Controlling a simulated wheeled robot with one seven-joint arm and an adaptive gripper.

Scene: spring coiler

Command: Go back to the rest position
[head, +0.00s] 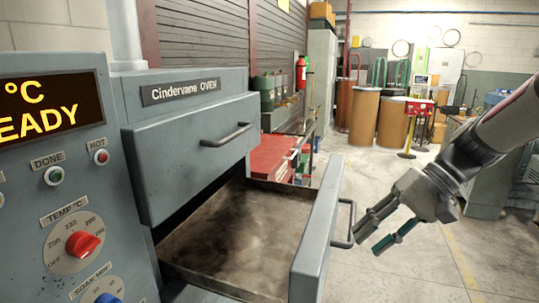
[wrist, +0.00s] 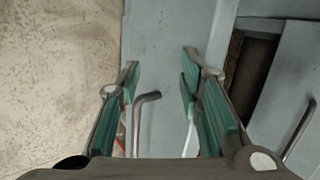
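My gripper (head: 369,241) is at the right in the head view, beside the handle (head: 345,224) of the pulled-out lower oven drawer (head: 318,240). Its green-padded fingers are apart with nothing gripped. In the wrist view my gripper (wrist: 161,68) is also open, and the bent metal handle (wrist: 148,98) shows between the fingers. I cannot tell how far the handle is from the pads, though a gap shows in the head view. My arm reaches in from the upper right.
A control panel (head: 60,190) stands at the left. Brown drums (head: 365,108) stand far back. Open floor (head: 400,275) lies at the right.

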